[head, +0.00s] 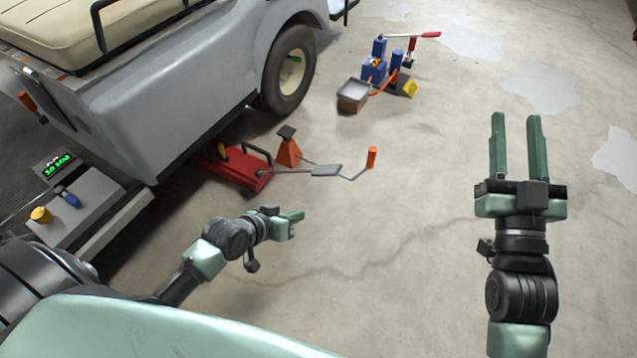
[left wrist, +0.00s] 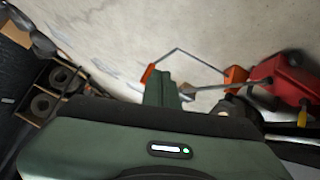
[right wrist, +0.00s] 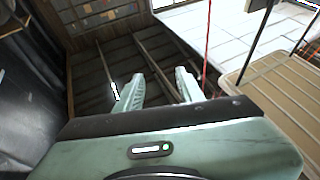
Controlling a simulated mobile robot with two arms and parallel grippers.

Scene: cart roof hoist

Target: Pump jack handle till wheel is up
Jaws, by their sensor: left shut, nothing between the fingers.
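The red floor jack (head: 238,172) sits low at the cart's side, partly under the body. The cart's wheel (head: 289,70) is at or near the floor; a gap is not clear. My left gripper (head: 297,214) is shut and empty, nearer me than the handle and apart from it. The left wrist view shows its fingers (left wrist: 160,88) with the orange grip (left wrist: 147,73) and the red jack (left wrist: 285,76) beyond. My right gripper (head: 516,150) is open and empty, raised at the right.
An orange jack stand (head: 288,150) stands close beside the jack. A grey box with a green display (head: 57,163) and knobs is at the left. Blue tools with a red lever (head: 412,36) and a grey tray (head: 354,94) stand further back. The floor at the right is clear.

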